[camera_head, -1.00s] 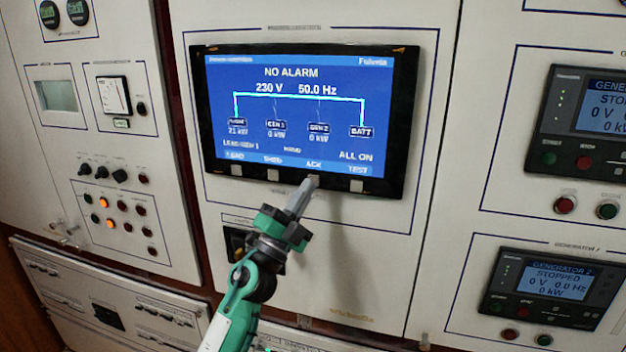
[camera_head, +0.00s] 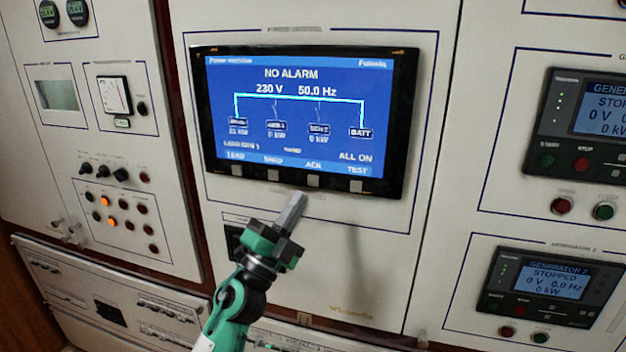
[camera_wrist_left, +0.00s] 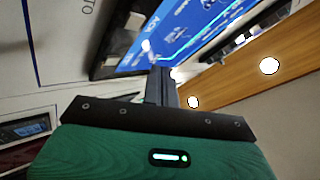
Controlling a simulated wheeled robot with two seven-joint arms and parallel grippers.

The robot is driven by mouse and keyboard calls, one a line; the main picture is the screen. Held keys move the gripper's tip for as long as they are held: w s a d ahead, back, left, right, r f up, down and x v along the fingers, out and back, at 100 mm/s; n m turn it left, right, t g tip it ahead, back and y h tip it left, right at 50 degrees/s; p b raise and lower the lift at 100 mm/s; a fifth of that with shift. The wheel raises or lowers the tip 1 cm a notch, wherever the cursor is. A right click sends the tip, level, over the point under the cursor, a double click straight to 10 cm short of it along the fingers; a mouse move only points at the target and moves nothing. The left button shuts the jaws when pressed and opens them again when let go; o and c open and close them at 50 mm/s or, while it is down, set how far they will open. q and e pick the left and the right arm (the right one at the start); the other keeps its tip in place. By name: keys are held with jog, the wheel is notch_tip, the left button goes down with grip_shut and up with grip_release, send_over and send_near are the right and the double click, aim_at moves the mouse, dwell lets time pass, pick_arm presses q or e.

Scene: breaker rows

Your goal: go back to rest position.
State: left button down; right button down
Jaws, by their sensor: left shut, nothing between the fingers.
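My left gripper (camera_head: 293,208) comes up from the bottom of the head view, green and black with grey fingers. It is shut and empty. Its tips are just below the lower bezel of the display panel (camera_head: 410,120), apart from the row of square buttons as far as I can see. In the left wrist view the shut fingers (camera_wrist_left: 161,85) point towards the display (camera_wrist_left: 150,40). The screen is blue and reads NO ALARM, 230 V, 50.0 Hz and ALL ON. My right gripper is not in view.
Two generator controllers, an upper one (camera_head: 548,120) and a lower one reading STOPPED (camera_head: 490,285), are on the right panel. A panel with knobs and lamps (camera_head: 105,200) is on the left. A row of breakers (camera_head: 150,310) runs below it. A dark switch (camera_head: 232,240) is beside my gripper.

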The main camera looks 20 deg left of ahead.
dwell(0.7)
pick_arm(q)
jog(key=s+a+f+n+g+y, duration=0.25)
jog(key=f+n+y, duration=0.2)
jog(key=f, duration=0.35)
jog(key=s+a+f+n+g+y, duration=0.2)
jog(key=s+f+n+g+y, duration=0.15)
jog(key=f+n, duration=0.35)
jog(key=s+a+f+n+g+y, duration=0.2)
jog(key=f+n+g+y, duration=0.25)
jog(key=f, duration=0.35)
jog(key=s+d+f+n+g+h, duration=0.15)
jog(key=s+d+f+g, duration=0.35)
jog(key=s+f, duration=0.5)
jog(key=s+d+f+g+h, duration=0.3)
jog(key=s+f+g, duration=0.4)
jog(key=s, duration=0.5)
jog(key=s+f+x, duration=0.1)
jog(key=s+x, duration=0.2)
jog(key=x, duration=1.2)
jog(key=s+x, duration=0.3)
jog(key=x, duration=1.1)
jog(key=s+a+f+g, duration=0.1)
jog(key=s+a+f, duration=0.2)
jog(key=s+f, duration=1.7)
jog(key=shift+a+f+m, duration=0.15)
jog(key=shift+f+m, duration=0.2)
jog(key=shift+f, duration=0.25)
